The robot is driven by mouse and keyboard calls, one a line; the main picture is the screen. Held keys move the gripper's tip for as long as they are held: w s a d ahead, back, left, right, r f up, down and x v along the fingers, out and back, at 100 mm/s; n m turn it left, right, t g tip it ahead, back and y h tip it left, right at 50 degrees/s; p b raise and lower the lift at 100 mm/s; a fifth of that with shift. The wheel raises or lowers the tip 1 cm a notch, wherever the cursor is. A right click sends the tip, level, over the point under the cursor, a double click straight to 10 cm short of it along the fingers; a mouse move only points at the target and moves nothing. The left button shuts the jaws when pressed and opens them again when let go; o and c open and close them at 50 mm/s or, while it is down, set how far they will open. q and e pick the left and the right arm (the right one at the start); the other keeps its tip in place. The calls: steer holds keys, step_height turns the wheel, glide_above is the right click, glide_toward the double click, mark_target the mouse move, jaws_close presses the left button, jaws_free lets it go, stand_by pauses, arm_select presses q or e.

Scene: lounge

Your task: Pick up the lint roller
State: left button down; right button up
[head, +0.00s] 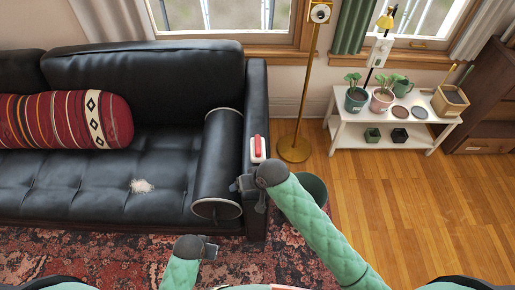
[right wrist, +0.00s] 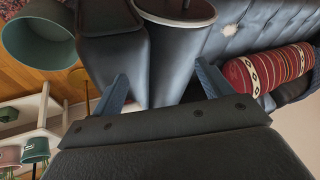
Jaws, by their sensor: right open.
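A small white and red object, which looks like the lint roller (head: 259,148), lies on top of the black sofa's right armrest (head: 257,105). My right gripper (head: 248,193) is over the front of that armrest, nearer to me than the roller and apart from it. In the right wrist view its fingers (right wrist: 162,86) stand wide apart with nothing between them; the armrest and the bolster show beyond. The roller is not seen in that view. My left gripper (head: 208,249) is low in front of the sofa, over the rug; its jaws are too small to read.
A black bolster (head: 220,155) lies against the armrest. A patch of pale fluff (head: 142,186) and a striped red pillow (head: 65,120) are on the sofa. A green bin (head: 315,187), a brass lamp stand (head: 300,100) and a white plant shelf (head: 348,130) stand to the right.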

steer(key=w+a+r+g+h+p, duration=0.1)
steer(key=w+a+r+p, duration=0.1)
steer(key=w+a+r, duration=0.35)
steer(key=m+h, duration=0.2)
steer(key=h, duration=0.1)
glide_above(258, 144)
steer(key=a, duration=0.1)
steer(key=shift+s+f+g+p, duration=0.35)
steer(key=shift+s+f, duration=0.1)
steer(key=shift+f, duration=0.25)
steer(key=shift+w+d+m+h, duration=0.3)
steer(key=shift+w+h, duration=0.1)
steer(key=shift+w+f+p, duration=0.2)
steer(key=shift+f+p, duration=0.3)
steer(key=shift+f, duration=0.75)
steer(key=shift+w+d+f+p, duration=0.15)
steer(key=shift+f+p, duration=0.9)
steer(key=shift+f, duration=1.55)
arm_select(q)
steer(key=s+f, duration=0.3)
steer(key=f, duration=0.7)
steer(key=s+a+f+g, duration=0.1)
steer(key=s+f, duration=0.2)
steer(key=f, duration=0.8)
steer(key=shift+s, duration=0.35)
steer(key=shift+a, duration=0.1)
arm_select(e)
steer(key=shift+c, duration=0.5)
steer(key=c, duration=1)
